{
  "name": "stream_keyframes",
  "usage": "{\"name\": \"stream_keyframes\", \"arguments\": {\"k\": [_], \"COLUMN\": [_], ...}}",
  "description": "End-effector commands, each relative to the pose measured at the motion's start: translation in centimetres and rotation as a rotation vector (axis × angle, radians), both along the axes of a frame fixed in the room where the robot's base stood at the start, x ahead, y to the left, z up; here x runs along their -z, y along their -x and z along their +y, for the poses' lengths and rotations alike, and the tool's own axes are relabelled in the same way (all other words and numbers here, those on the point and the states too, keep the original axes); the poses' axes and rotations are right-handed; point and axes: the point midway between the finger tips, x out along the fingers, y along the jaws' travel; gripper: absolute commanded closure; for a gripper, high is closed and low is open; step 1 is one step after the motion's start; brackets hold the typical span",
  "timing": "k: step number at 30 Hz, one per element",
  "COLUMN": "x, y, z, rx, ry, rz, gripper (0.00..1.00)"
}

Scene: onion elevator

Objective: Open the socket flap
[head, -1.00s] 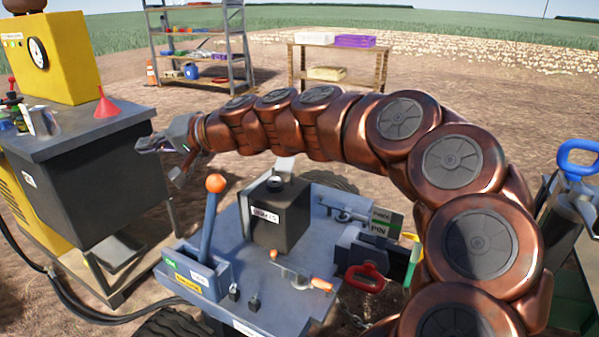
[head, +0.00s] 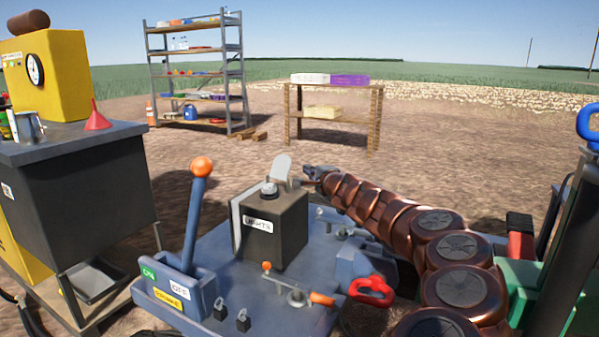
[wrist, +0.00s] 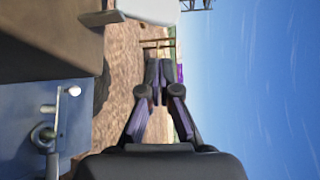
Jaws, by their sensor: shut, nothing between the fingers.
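The dark box (head: 276,228) with a white "LIGHTS" label (head: 259,224) stands on the blue-grey machine deck. A round knob or cap (head: 269,189) sits on its top. A pale rounded plate (head: 282,168), which looks like the socket flap, sticks up at the box's far right edge. The socket face itself is hidden from the head view. In the wrist view a pale plate (wrist: 152,10) shows at the top edge, beside the brown box side (wrist: 50,40). My gripper (head: 308,172) is just right of the plate, apparently apart from it. Its fingers (wrist: 160,68) are shut and empty.
An orange-knobbed lever (head: 201,168) stands left of the box. An orange-handled valve (head: 300,297) and a red ring handle (head: 371,290) are in front. A dark bench (head: 75,145) is at the left; shelves (head: 197,75) and a wooden table (head: 333,87) stand far behind, with open dirt between.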

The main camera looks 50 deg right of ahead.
Motion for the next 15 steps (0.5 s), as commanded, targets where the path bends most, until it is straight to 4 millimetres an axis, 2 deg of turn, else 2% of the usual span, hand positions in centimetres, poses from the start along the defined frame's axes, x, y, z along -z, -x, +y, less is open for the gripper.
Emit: {"name": "stream_keyframes", "arguments": {"k": [15], "x": [0.4], "y": [-4.4], "z": [-1.6], "rx": [0.001], "ry": [0.003], "rz": [0.004], "gripper": [1.00]}}
